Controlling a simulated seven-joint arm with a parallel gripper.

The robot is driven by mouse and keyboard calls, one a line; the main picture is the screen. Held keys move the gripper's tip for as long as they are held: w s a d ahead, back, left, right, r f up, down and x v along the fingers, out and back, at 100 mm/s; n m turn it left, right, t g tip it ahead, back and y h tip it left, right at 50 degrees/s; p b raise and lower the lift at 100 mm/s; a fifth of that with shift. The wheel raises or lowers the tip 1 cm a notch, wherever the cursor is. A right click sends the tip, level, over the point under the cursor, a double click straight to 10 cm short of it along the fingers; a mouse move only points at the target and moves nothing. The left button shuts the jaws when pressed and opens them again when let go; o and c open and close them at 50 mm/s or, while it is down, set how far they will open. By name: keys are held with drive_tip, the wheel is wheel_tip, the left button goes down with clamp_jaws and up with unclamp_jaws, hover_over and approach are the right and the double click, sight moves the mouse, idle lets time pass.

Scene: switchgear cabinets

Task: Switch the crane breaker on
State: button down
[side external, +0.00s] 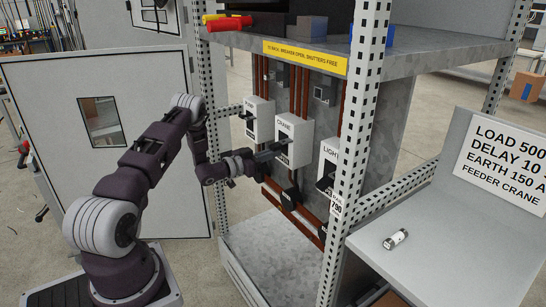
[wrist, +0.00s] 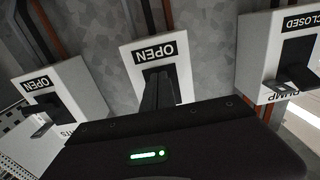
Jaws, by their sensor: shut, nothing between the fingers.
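The crane breaker (side external: 294,133) is the middle of three white boxes on the cabinet's back panel, labelled CRANE. In the wrist view, the picture is upside down and the crane breaker (wrist: 143,55) shows an OPEN flag (wrist: 154,53). My gripper (side external: 283,147) is shut and empty, its fingertips at the front of this breaker. In the wrist view, the shut fingers (wrist: 158,88) cover the breaker's dark slot and most of its handle. I cannot tell whether they touch the handle.
The pump breaker (side external: 259,118) stands left of the crane breaker; its flag reads CLOSED in the wrist view (wrist: 300,22). The lights breaker (side external: 329,158) stands right, its flag OPEN (wrist: 37,84). A perforated upright (side external: 352,120) and shelf (side external: 400,58) frame the cabinet opening.

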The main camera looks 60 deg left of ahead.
drive_tip(key=shift+r, duration=0.9)
drive_tip(key=s+f, duration=0.1)
drive_tip(key=s, duration=0.6)
drive_tip(key=shift+f, duration=0.35)
